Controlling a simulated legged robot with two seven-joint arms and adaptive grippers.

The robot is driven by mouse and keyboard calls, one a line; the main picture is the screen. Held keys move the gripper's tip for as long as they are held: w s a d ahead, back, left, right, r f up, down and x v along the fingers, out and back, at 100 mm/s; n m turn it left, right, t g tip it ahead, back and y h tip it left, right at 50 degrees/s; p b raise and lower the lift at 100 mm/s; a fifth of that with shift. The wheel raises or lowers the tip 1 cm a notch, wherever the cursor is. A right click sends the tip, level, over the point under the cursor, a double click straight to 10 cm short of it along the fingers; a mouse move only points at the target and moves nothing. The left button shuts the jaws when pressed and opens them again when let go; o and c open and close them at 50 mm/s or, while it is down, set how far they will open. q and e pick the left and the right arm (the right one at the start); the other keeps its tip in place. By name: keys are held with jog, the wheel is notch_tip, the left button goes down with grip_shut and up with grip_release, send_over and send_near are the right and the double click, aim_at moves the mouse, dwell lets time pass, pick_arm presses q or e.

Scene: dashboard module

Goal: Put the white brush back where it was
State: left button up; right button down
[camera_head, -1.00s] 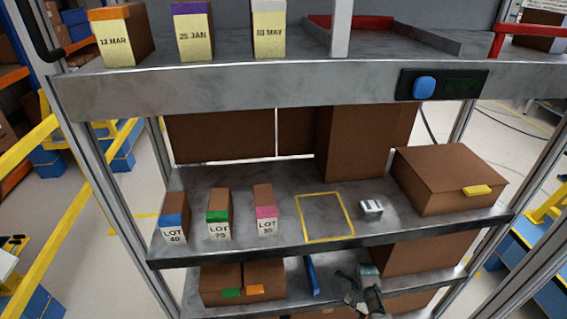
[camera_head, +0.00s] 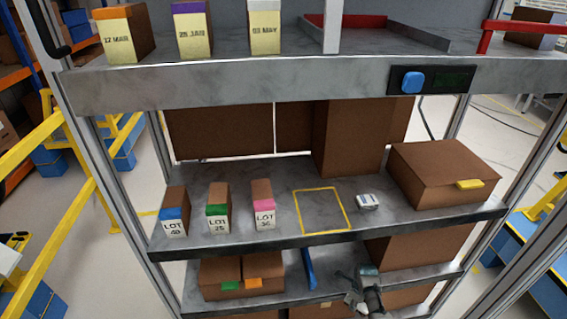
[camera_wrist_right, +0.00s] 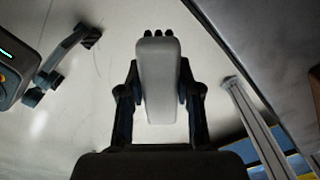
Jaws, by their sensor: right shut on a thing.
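The white brush (camera_wrist_right: 157,80) is held upright in the picture between the two fingers of my right gripper (camera_wrist_right: 158,92) in the right wrist view. Its dark tips point to the top of that picture. In the head view my right gripper (camera_head: 358,290) is low at the bottom, in front of the lower shelf, and I cannot make out the brush clearly there. A yellow outlined rectangle (camera_head: 323,210) on the middle shelf is empty. My left gripper is not in view.
On the middle shelf, several LOT boxes (camera_head: 219,208) stand left of the outline. A small white item (camera_head: 368,201) and a large brown box (camera_head: 444,172) are to its right. A blue bar (camera_head: 308,268) is on the lower shelf. The upper shelf's front edge (camera_head: 230,87) overhangs.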

jog(key=shift+d, duration=0.1)
jog(key=shift+r+n, duration=0.3)
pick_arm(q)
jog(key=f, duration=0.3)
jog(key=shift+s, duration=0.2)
pick_arm(e)
jog(key=s+a+r+n, duration=0.2)
jog(key=s+r+n, duration=0.2)
jog(key=r+n, duration=0.4)
jog(key=s+a+r+n, duration=0.3)
jog(key=r+n, duration=0.5)
jog(key=r, duration=0.4)
jog(key=s+a+r+n, duration=0.3)
jog(key=s+r+n, duration=0.3)
jog(key=r+n, duration=0.3)
jog(key=shift+r, duration=0.95)
